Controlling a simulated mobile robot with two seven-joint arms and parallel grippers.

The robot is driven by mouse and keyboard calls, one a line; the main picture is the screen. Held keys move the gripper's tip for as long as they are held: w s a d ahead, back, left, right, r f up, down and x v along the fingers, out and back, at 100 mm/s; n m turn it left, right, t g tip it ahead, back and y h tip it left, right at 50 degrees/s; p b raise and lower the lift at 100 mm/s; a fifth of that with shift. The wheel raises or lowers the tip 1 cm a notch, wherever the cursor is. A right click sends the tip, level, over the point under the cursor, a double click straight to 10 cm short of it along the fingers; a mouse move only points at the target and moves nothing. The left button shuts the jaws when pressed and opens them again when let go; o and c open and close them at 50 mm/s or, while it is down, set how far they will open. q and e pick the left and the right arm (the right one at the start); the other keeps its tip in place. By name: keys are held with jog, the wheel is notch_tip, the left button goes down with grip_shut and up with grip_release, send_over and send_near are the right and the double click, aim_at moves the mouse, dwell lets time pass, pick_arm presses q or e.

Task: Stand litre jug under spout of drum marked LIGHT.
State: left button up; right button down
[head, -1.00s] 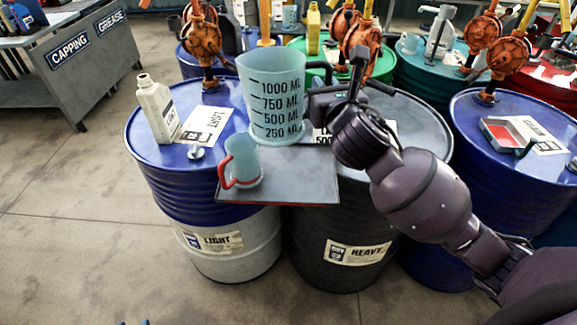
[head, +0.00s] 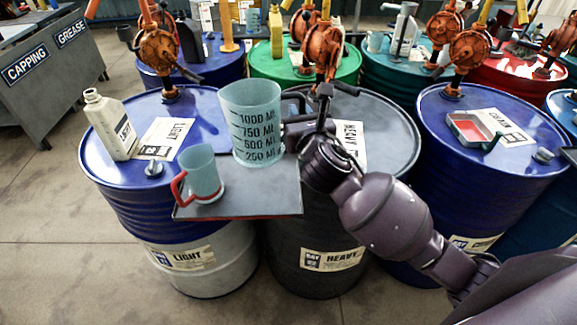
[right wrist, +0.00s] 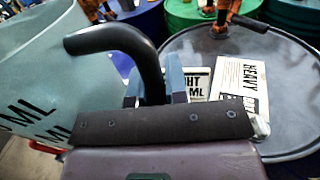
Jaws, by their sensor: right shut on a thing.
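The litre jug (head: 256,122) is pale, see-through and upright, with marks up to 1000 ML. My right gripper (head: 303,125) is shut on its dark handle (right wrist: 125,40), on the jug's right side. The jug's base overlaps the back of a grey plate (head: 250,200) between two drums; I cannot tell whether it touches. The drum marked LIGHT (head: 165,225) is blue above and pale below, left of the jug. Its orange pump (head: 158,50) stands on the back of its lid, behind and left of the jug; its spout end is unclear. The left gripper is out of view.
A smaller jug with a red handle (head: 203,174) stands on the plate's left part. A white bottle (head: 110,125) and a LIGHT sheet (head: 164,138) are on the LIGHT drum's lid. The dark HEAVY drum (head: 395,150) stands to the right, with more drums and pumps behind.

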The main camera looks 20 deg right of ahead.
jog(key=shift+f+b, duration=1.8)
jog(key=shift+f, duration=5.5)
jog(key=c, duration=1.2)
grip_release()
jog(key=shift+o, duration=0.3)
jog(key=s, duration=1.2)
jog(key=shift+a+r, duration=0.2)
jog(key=shift+a, duration=0.25)
